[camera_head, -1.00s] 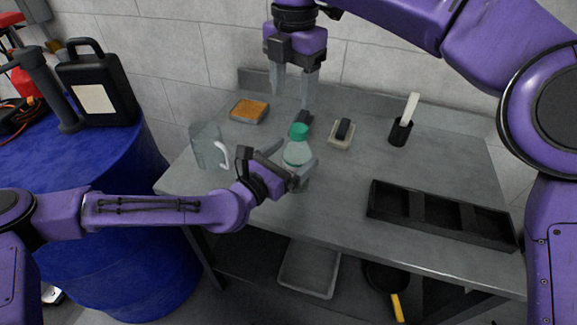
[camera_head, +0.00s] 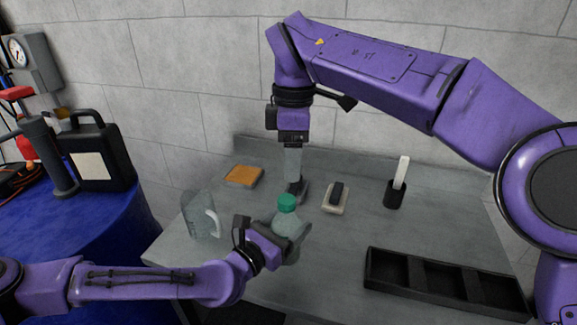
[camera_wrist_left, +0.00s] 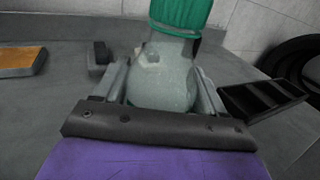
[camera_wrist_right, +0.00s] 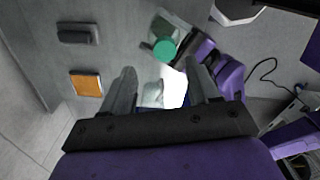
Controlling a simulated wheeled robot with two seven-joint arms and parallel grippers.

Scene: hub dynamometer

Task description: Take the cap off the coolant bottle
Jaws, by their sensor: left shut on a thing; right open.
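The coolant bottle (camera_head: 287,220) is pale and translucent. Its green cap (camera_head: 287,202) is on its top. My left gripper (camera_head: 284,243) is shut around the bottle's body, with a finger on each side in the left wrist view (camera_wrist_left: 163,88); the cap is clear above the fingers. My right gripper (camera_head: 294,188) is open and empty, pointing down behind the cap in the head view. In the right wrist view the cap (camera_wrist_right: 164,49) lies ahead of the open fingers (camera_wrist_right: 162,80), not between them.
A clear jug (camera_head: 199,215) with a white handle stands left of the bottle. A black compartment tray (camera_head: 440,283) lies at the right. Bare table lies between.

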